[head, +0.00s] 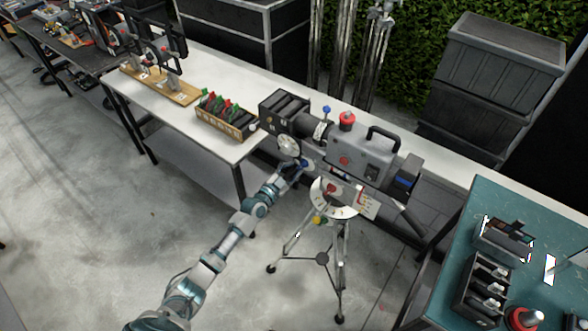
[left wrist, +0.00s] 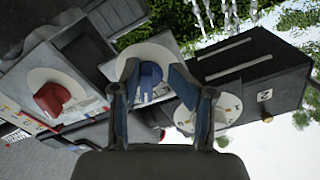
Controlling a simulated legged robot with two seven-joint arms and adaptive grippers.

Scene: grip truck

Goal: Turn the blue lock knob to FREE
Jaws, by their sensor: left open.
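The blue lock knob (left wrist: 150,76) sits on a round white dial on the grey camera rig in the left wrist view. My left gripper (left wrist: 155,84) is open, with one finger on each side of the knob. I cannot tell whether the fingers touch it. In the head view my left gripper (head: 299,164) reaches the near side of the camera (head: 358,152) on its tripod and largely hides this knob. The dial's markings are too small to read. My right gripper is not in view.
A red knob (left wrist: 52,98) on a white dial is left of the blue knob, and another white dial (left wrist: 228,112) is right. A white table (head: 215,75) with a battery crate (head: 226,122) stands to the left. A teal table (head: 540,215) is at right. The tripod (head: 340,250) stands on open floor.

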